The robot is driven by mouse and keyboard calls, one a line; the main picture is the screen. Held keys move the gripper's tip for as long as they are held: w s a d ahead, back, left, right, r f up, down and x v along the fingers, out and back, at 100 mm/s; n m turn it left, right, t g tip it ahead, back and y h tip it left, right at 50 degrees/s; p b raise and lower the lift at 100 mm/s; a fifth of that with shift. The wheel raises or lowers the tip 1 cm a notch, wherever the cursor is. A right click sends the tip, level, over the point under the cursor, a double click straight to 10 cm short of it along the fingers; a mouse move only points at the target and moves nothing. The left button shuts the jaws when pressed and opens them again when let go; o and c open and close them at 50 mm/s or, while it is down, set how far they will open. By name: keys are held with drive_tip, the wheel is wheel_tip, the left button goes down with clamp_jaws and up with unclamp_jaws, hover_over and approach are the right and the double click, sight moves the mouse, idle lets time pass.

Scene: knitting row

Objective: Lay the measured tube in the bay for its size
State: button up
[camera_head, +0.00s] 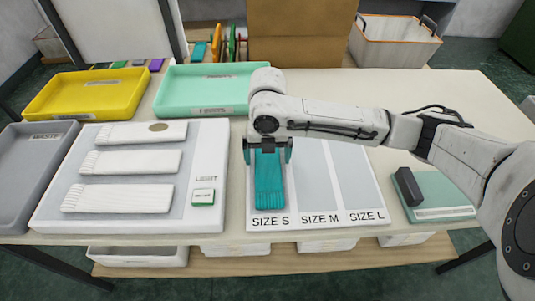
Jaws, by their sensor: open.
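A teal knitted tube (269,182) lies lengthwise on the sizing board (300,232), in the leftmost bay, marked SIZE S. The SIZE M bay (317,185) and the SIZE L bay (355,185) beside it are empty. My gripper (268,158) is over the far end of the teal tube, with a finger at each side of it. It is open. I cannot tell whether the fingers touch the tube, and the tube's far end is hidden under my gripper.
A light board (215,140) with several white knitted pieces lies left of the sizing board. A yellow tray (85,95) and a mint tray (205,90) stand behind. A dark block (408,187) sits on a green pad (445,195) at right. Table beyond my arm is clear.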

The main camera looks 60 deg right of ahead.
sight(268, 159)
wheel_tip(268, 159, up, 12)
drive_tip(key=shift+r, duration=0.15)
idle(0.6)
idle(0.5)
